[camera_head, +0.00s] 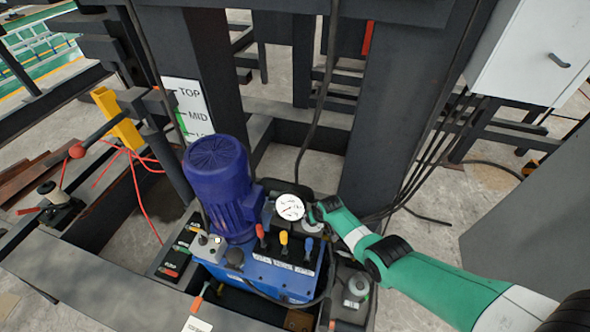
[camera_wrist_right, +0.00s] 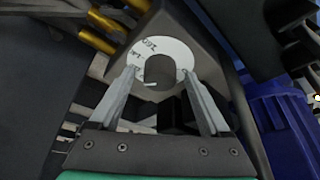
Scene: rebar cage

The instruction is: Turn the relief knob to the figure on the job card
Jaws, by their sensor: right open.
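In the right wrist view a dark round knob (camera_wrist_right: 160,69) sits in the middle of a white ring dial (camera_wrist_right: 178,53) with printed figures, too blurred to read. My right gripper (camera_wrist_right: 159,74) is open, with one finger on each side of the knob; I cannot tell whether they touch it. In the head view my right arm (camera_head: 365,250) reaches in from the right, and its end is beside the white pressure gauge (camera_head: 290,207). The knob is not clearly visible there. I cannot pick out the job card. My left gripper is not in view.
A blue motor (camera_head: 218,180) stands on the power unit, with a blue valve block (camera_head: 265,275) and several coloured levers in front. A dark post (camera_head: 400,110) rises behind my arm. Hoses hang nearby. A TOP/MID scale board (camera_head: 187,105) stands at left.

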